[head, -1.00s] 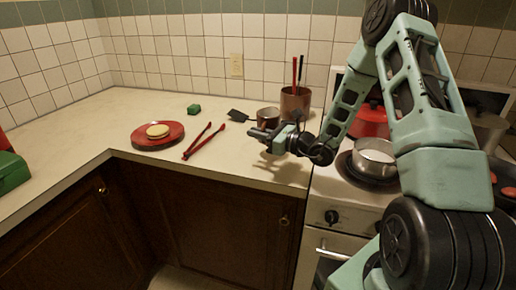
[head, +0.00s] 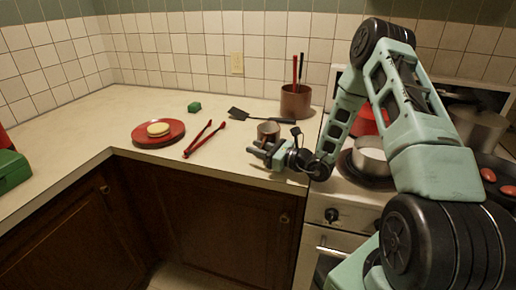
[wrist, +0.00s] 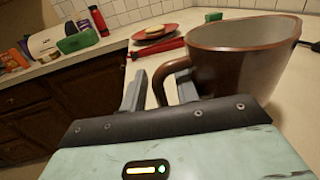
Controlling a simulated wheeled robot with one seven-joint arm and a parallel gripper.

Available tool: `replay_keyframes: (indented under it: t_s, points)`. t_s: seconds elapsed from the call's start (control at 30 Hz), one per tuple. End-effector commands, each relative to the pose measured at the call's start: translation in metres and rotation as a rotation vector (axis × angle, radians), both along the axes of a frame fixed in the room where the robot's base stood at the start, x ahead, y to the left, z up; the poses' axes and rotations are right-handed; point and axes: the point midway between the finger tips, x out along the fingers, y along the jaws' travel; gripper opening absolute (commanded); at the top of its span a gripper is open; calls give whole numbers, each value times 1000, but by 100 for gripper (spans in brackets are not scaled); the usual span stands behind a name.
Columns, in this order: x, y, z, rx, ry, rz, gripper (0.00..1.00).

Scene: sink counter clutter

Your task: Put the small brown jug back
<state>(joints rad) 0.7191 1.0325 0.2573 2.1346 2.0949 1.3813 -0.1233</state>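The small brown jug (head: 268,132) appears to stand upright on the counter, near the stove side. In the wrist view the jug (wrist: 240,65) is large at the upper right, its handle toward my gripper. My gripper (head: 260,151) is low at the jug's near side. In the wrist view its fingers (wrist: 162,88) are apart, with the handle between them and a visible gap beside the left finger. The jug's base is partly hidden by the gripper in both views.
A brown utensil crock (head: 295,102) stands behind the jug, with a black spatula (head: 240,113) lying between. Red tongs (head: 205,140), a red plate (head: 143,142) with a bun and a green block (head: 194,107) lie to the left. The stove with a pot (head: 372,158) is at right.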

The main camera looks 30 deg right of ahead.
Motion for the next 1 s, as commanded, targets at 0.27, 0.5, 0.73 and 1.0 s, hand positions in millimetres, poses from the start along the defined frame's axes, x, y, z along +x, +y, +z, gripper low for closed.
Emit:
replay_keyframes:
  t_s: [0.27, 0.5, 0.73, 1.0]
  points:
    - [0, 0, 1, 0, 0, 0, 32]
    - [-19, -11, 1, 0, 0, -4, 32]
    - [-63, -34, 1, -1, 0, -5, 32]
    - [-99, -52, 2, -1, 0, -1, 32]
